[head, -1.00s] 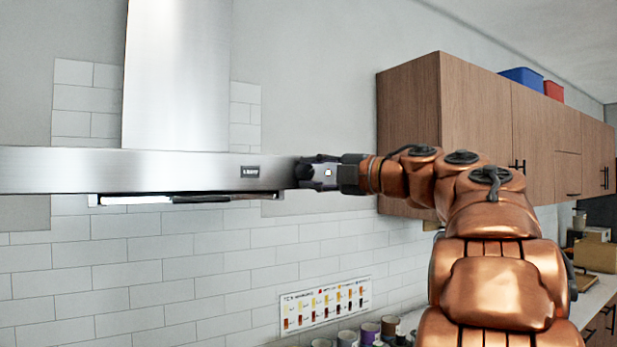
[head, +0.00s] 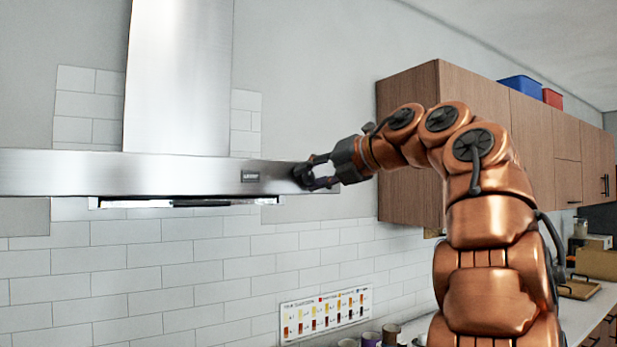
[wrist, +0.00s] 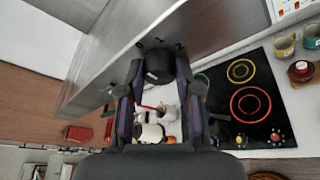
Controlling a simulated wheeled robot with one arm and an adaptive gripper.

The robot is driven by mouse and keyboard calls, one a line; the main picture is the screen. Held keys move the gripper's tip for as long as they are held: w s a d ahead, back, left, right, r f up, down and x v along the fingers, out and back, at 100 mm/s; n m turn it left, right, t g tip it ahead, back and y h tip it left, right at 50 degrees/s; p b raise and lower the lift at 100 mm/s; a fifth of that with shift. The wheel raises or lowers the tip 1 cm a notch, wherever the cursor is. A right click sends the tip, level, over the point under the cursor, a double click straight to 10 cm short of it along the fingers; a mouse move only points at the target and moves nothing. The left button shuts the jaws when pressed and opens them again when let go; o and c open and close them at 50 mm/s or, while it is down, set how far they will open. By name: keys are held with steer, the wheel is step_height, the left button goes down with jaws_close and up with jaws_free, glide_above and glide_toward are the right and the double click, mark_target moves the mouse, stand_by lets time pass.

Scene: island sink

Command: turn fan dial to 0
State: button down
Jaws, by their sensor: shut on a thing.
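The stainless range hood (head: 120,170) spans the left of the head view. The fan dial (wrist: 158,64) is a dark round knob on the hood's front band, and the wrist view shows it between my fingertips. My gripper (head: 311,174) reaches the right end of that band and is shut on the dial, one finger on each side. In the head view the fingers mostly hide the dial.
Wooden wall cabinets (head: 480,140) stand to the right, behind my arm. Below, the wrist view shows a black cooktop (wrist: 245,100) with red and yellow rings and several cups. White tiles and a colour chart (head: 325,313) are on the wall.

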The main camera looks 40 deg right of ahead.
mark_target(310, 177)
steer(key=shift+f+n, duration=0.15)
steer(key=shift+n, duration=0.15)
stand_by(0.4)
steer(key=c, duration=0.8)
jaws_free()
steer(key=shift+s, duration=0.1)
steer(key=v, duration=0.5)
steer(key=shift+v, duration=1.1)
